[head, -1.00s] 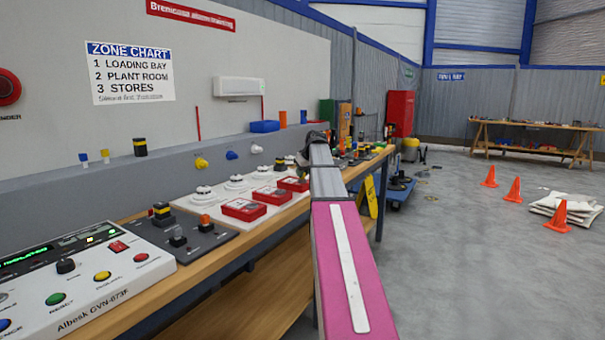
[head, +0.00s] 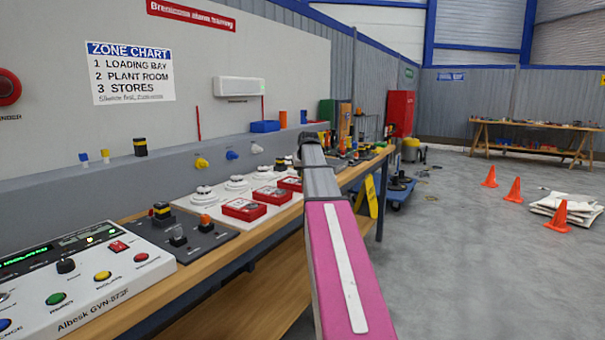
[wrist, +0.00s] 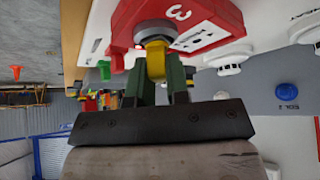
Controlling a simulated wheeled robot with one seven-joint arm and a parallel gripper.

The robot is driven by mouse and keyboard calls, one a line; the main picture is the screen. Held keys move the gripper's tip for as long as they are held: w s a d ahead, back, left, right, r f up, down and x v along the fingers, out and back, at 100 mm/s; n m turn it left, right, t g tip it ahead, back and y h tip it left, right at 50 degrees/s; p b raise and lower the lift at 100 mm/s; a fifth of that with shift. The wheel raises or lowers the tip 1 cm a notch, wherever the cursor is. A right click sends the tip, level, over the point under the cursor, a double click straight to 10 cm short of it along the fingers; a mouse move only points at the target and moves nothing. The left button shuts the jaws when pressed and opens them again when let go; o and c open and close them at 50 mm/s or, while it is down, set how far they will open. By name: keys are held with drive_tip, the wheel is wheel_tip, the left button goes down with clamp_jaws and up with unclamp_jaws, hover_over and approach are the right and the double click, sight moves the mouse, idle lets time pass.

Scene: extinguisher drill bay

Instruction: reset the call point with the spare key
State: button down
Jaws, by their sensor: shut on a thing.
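In the wrist view my gripper (wrist: 158,72) is shut on a yellow piece (wrist: 156,58), which looks like the spare key. Its far end meets a grey round part on the side of the red call point marked 3 (wrist: 205,14). I cannot tell how far it goes in. In the head view three red call points lie in a row on a white board: the nearest (head: 243,209), the middle one (head: 271,195) and the farthest (head: 291,184). My arm hides most of the gripper and the key there.
White detectors (head: 202,197) stand behind the call points. A blue knob (wrist: 287,90) shows in the wrist view. A control panel (head: 90,270) and a grey switch board (head: 205,240) are at the bench's near end. The floor at right is open, with orange cones (head: 513,190).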

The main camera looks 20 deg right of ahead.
drive_tip(key=shift+m, duration=0.3)
drive_tip(key=shift+m+h, duration=0.8)
drive_tip(key=shift+m, duration=0.3)
drive_tip(key=shift+m+g+h, duration=0.5)
drive_tip(key=shift+m+h, duration=0.1)
drive_tip(key=shift+m, duration=0.6)
drive_tip(key=shift+n+t+y, duration=0.4)
drive_tip(key=shift+n+y, duration=0.2)
drive_tip(key=shift+n, duration=0.6)
